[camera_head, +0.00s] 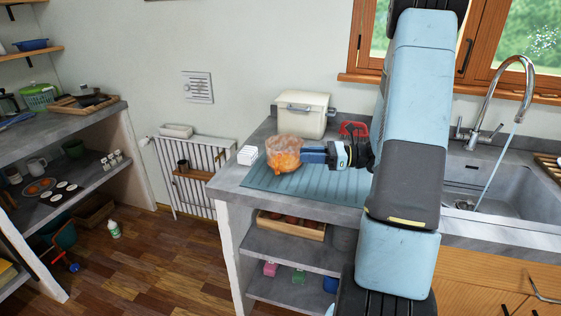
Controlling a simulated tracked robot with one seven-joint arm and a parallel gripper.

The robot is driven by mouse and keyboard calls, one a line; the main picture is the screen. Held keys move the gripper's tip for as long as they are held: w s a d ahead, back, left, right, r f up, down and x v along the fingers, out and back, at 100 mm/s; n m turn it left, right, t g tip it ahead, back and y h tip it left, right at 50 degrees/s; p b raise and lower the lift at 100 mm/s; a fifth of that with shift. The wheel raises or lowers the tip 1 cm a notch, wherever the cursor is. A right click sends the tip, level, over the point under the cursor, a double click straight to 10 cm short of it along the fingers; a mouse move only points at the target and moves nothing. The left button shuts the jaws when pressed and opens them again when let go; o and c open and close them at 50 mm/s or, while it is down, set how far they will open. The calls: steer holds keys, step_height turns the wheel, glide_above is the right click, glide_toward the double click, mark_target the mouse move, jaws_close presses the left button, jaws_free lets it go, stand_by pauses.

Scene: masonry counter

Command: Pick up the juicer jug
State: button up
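The juicer jug (284,155) appears to be the orange, see-through, rounded vessel near the left end of the counter. It looks upright, at the left edge of the blue-green ribbed mat (310,183). My gripper (308,155) reaches in from the right, roughly level, with its blue fingers at the jug's right side. The fingertips overlap or meet the jug's edge in this view. I cannot tell whether they touch it or how far apart they are. The jug's handle is not clearly visible.
A small white ribbed block (247,155) stands just left of the jug. A cream lidded box (302,114) is behind it, and a red object (354,129) stands behind my gripper. The sink (495,190) with running tap (500,95) is at right. The mat's front is clear.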

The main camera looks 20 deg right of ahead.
glide_toward(283, 157)
steer(key=s+a+f, duration=0.2)
steer(key=a, duration=0.1)
steer(key=shift+s+f, duration=0.2)
steer(key=shift+f, duration=0.05)
steer(key=shift+x, duration=3.8)
steer(key=shift+r, duration=0.1)
jaws_close()
